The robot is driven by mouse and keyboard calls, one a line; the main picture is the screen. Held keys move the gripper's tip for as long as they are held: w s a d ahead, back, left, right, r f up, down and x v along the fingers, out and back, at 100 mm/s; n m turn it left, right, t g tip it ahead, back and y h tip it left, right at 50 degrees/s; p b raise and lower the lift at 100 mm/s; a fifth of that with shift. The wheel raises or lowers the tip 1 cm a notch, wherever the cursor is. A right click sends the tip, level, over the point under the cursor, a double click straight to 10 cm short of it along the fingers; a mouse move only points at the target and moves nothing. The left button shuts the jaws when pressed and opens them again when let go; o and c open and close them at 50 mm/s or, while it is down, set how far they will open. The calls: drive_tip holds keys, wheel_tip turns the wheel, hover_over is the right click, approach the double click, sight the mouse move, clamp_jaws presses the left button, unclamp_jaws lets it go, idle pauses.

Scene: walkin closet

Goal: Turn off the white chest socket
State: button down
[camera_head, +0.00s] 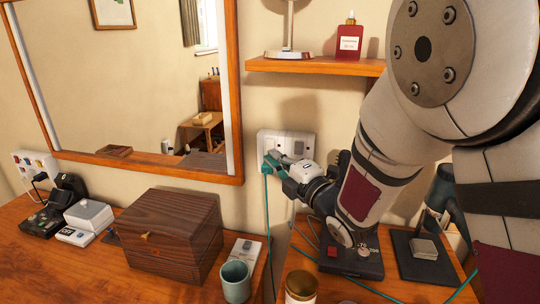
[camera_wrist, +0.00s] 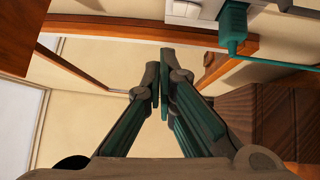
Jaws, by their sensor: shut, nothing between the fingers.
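A white socket plate (camera_head: 303,140) is on the wall above the wooden surface, right of the mirror. My gripper (camera_head: 275,158) is in front of its lower left part and hides some of it. In the wrist view, part of the white socket (camera_wrist: 207,9) shows at the top edge, with a teal plug (camera_wrist: 232,28) in it. My gripper (camera_wrist: 163,72) has its fingers together with nothing between them, below and left of the plug. I cannot tell whether the fingertips touch the plate, or the switch position.
A dark wooden box (camera_head: 172,235), a teal cup (camera_head: 235,281) and a jar (camera_head: 300,287) stand below. A shelf (camera_head: 318,66) with a red bottle (camera_head: 349,40) is above the socket. Another socket with red switches (camera_head: 35,163) is far left. A teal cable (camera_head: 267,215) hangs down.

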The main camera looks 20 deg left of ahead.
drive_tip(key=v, duration=0.3)
drive_tip(key=r+v, duration=0.1)
drive_tip(key=shift+s+d+f, duration=0.1)
drive_tip(key=shift+s+d, duration=0.15)
drive_tip(key=shift+d, duration=0.05)
